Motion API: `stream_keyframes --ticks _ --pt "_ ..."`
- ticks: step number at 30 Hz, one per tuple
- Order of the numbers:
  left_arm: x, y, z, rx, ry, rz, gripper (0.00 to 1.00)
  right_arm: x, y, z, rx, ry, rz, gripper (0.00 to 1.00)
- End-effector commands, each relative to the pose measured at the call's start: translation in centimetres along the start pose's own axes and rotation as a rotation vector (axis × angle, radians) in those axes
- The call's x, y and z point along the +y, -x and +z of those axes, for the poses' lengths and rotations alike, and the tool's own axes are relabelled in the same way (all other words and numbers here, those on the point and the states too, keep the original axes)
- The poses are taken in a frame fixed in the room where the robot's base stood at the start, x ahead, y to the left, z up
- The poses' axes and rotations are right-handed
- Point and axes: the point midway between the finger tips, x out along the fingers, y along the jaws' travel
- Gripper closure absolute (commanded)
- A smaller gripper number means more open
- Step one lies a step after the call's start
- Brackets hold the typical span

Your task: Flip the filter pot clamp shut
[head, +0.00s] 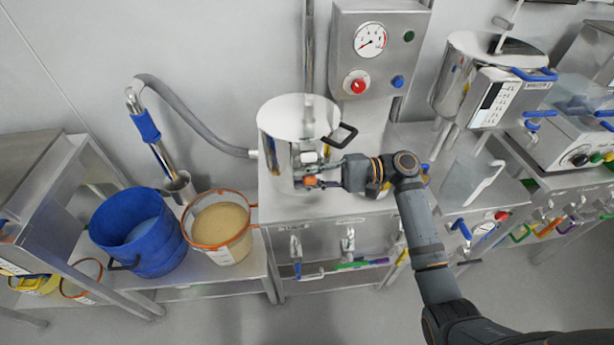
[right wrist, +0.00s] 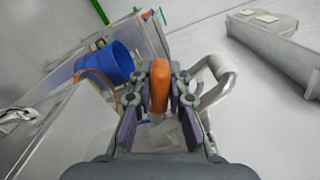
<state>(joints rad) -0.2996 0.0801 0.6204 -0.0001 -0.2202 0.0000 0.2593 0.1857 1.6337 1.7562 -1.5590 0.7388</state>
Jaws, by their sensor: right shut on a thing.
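The filter pot (head: 284,120) is a shiny steel cylinder with a flat lid, standing on the steel cabinet in the middle of the head view. Its clamp (head: 308,157) is on the pot's front right side and has an orange handle (right wrist: 159,86). My right gripper (head: 322,176) reaches in from the right at the clamp and is shut on the orange handle. In the right wrist view the handle lies between the two fingers (right wrist: 160,98). The gripper partly hides the clamp, so I cannot tell its exact angle. My left gripper is not in view.
A black loop handle (head: 343,135) sticks out at the pot's right. A control box (head: 376,50) with a gauge hangs behind. A blue bucket (head: 137,232) and a powder bucket (head: 219,228) stand on the left bench. Another steel vessel (head: 453,80) is at right.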

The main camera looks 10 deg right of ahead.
Motion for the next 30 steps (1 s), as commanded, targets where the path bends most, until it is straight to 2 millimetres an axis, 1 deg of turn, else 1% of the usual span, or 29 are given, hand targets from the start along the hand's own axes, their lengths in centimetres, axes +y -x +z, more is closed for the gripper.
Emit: stream_keyframes --ticks 5,8,21,29,30 --pt "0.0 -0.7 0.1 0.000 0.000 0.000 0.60 0.5 0.0 -0.1 0.000 0.033 0.001 1.00" --pt "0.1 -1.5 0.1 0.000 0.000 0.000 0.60 0.9 0.0 -0.1 0.000 0.079 0.001 1.00" --pt "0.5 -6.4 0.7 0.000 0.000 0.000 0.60 3.2 0.0 -0.6 -0.001 0.396 0.001 1.00" --pt "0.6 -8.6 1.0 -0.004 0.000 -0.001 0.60 3.8 0.0 -0.9 0.000 0.541 0.002 1.00" --pt "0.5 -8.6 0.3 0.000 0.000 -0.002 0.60 3.9 0.0 -1.0 0.000 0.557 0.002 1.00"
